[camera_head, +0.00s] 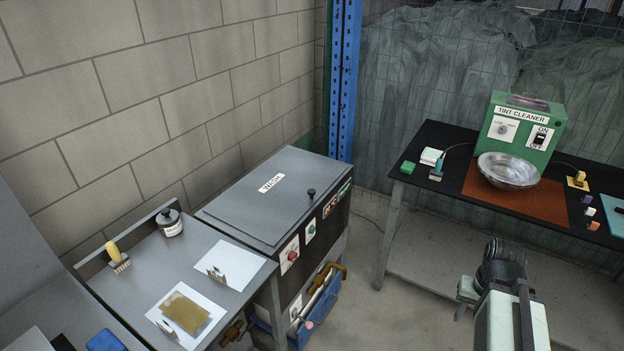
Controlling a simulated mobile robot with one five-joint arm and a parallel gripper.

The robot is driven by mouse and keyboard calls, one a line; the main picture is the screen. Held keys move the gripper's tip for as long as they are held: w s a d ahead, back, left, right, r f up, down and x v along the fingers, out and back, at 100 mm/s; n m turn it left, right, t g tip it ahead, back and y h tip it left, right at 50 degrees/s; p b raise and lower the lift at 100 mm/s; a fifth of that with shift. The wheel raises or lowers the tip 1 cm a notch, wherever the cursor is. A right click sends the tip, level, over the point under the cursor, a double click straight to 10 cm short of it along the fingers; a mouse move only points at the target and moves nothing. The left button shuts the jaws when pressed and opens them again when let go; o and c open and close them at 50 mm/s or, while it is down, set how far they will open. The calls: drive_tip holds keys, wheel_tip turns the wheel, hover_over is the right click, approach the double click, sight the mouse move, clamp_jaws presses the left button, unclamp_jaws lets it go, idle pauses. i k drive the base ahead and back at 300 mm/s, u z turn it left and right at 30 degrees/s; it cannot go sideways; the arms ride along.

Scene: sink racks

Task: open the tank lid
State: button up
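The tank (318,234) stands against the block wall, left of centre. Its flat grey lid (250,205) lies shut on top, with a white label on it. A small black knob (311,193) stands up near the lid's right edge. My arm shows at the lower right, well apart from the tank and over the floor. A dark rounded part at its far end (500,268) may be my gripper. I cannot make out its fingers, and nothing held shows.
A black table (455,137) with a green machine (520,122) and metal bowl (508,170) stands right. Floor between is clear.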

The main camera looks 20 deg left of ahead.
sight(266, 204)
drive_tip(key=u, duration=0.5)
drive_tip(key=i, duration=0.75)
drive_tip(key=u, duration=0.7)
drive_tip(key=k, duration=0.8)
drive_tip(key=u, duration=0.15)
drive_tip(key=i, duration=1.3)
drive_tip(key=z, duration=0.1)
